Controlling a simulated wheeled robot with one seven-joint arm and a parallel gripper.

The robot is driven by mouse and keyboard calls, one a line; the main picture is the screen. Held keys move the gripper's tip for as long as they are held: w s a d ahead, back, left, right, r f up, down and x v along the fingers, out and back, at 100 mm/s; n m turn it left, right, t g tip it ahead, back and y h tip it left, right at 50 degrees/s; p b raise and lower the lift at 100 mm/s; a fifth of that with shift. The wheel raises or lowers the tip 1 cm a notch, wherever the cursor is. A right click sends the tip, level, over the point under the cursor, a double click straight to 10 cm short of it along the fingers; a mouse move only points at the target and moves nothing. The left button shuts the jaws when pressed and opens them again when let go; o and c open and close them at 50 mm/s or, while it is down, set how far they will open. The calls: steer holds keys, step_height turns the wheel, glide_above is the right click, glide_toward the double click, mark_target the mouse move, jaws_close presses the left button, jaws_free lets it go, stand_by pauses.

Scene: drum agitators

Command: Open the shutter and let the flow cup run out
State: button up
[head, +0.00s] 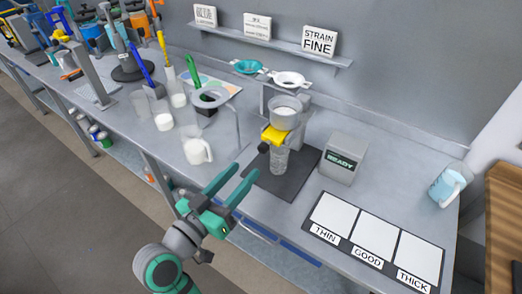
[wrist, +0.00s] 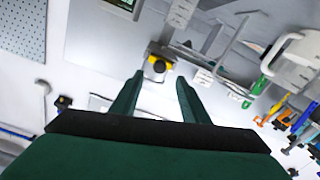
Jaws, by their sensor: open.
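The flow cup (head: 284,112) is a clear grey cup with pale contents, held upright in a grey stand on a dark base plate (head: 262,183). The yellow shutter (head: 276,135) with a black knob (head: 263,148) sits directly under the cup. A clear receiving vessel (head: 279,160) stands below the shutter. My gripper (head: 242,178) is open and empty, in front of and left of the stand, apart from the knob. In the wrist view, a yellow and black part (wrist: 158,65), seemingly the shutter, lies beyond my open fingertips (wrist: 158,82). Any stream below the cup is not discernible.
A grey READY box (head: 343,160) stands right of the stand. A ring stand (head: 210,97) and a white-filled jug (head: 197,148) are to the left. The THIN, GOOD, THICK board (head: 373,240) lies at front right. A shelf (head: 270,42) runs behind.

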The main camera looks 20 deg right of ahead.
mark_target(261, 151)
steer(key=x, duration=0.9)
steer(key=shift+w+d, duration=0.25)
steer(key=shift+d, duration=0.05)
